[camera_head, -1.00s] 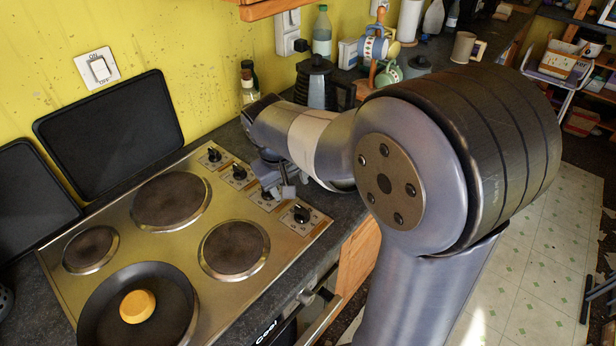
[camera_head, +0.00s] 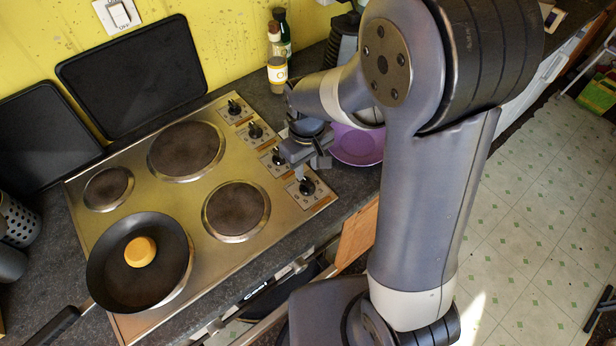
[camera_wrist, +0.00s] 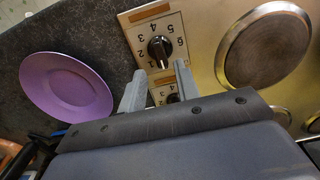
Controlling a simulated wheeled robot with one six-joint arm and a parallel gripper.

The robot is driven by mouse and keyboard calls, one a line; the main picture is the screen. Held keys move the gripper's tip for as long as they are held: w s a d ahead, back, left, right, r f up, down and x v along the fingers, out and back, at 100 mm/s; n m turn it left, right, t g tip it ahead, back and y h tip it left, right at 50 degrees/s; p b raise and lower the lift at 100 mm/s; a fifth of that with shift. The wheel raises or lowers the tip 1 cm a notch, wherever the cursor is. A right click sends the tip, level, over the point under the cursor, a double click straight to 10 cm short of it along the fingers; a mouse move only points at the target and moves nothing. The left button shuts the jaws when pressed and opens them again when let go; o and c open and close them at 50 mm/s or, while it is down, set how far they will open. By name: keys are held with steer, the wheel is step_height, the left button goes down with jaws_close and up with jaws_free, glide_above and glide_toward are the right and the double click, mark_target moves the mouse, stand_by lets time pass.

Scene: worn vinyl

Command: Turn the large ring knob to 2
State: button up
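The hob's control strip carries several black knobs in a row: the rearmost (camera_head: 234,106), a second (camera_head: 255,130), a third (camera_head: 280,156) and the front one (camera_head: 307,187). I cannot read which knob is marked for the large ring. The largest clear ring (camera_head: 186,150) is at the rear right of the hob. My gripper (camera_head: 308,168) is beside the third and front knobs. In the wrist view its two fingers (camera_wrist: 160,88) are apart and empty. One knob (camera_wrist: 160,48) with a numbered dial shows ahead of the fingertips; another (camera_wrist: 172,98) sits between them, partly hidden by my gripper.
A black pan (camera_head: 138,285) with a yellow-orange item (camera_head: 140,252) stands on the front left ring. A purple plate (camera_head: 356,147) lies right of the hob, close to my gripper. Bottles (camera_head: 277,70) stand behind the knobs. Black trays (camera_head: 135,75) lean on the wall.

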mark_target(307, 182)
steer(key=shift+f+b, duration=1.75)
steer(key=shift+f, duration=0.85)
steer(key=shift+r, duration=0.25)
steer(key=shift+f, duration=0.2)
